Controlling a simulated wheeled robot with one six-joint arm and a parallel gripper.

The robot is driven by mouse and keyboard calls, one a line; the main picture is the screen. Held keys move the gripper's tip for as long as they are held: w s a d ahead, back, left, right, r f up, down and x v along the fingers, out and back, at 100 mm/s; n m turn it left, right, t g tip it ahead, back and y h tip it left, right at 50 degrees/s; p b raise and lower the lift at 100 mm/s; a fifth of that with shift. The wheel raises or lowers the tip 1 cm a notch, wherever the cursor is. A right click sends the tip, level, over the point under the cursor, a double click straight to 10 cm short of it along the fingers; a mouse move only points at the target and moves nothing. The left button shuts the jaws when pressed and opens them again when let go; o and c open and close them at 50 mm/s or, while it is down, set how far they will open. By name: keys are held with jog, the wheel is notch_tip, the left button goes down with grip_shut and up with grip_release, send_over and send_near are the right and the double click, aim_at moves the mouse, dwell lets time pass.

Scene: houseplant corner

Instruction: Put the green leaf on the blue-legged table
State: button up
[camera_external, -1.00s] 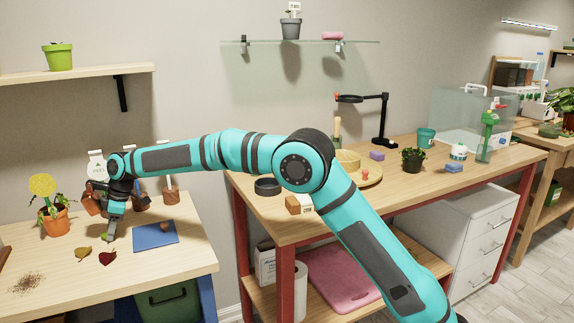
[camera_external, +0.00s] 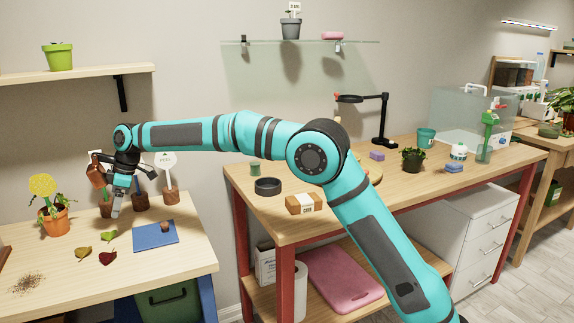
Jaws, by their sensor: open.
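The green leaf (camera_external: 108,236) lies flat on the wooden top of the blue-legged table (camera_external: 180,266) at the left, just behind a dark red leaf and a yellow-brown leaf. My gripper (camera_external: 116,213) points down above the same table, a little behind and to the right of the green leaf. It is open, empty and apart from the leaf. A blue leg of the table (camera_external: 207,297) shows at the front right.
The dark red leaf (camera_external: 107,258) and yellow-brown leaf (camera_external: 83,253) lie close by. A blue mat (camera_external: 154,235) is to the right, an orange pot (camera_external: 55,222) to the left. Brown pots with white tags (camera_external: 171,196) stand behind. The red-legged table (camera_external: 290,229) is to the right.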

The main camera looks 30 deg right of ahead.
jog(key=v, duration=0.3)
jog(key=shift+d+r, duration=0.1)
jog(key=shift+r, duration=0.15)
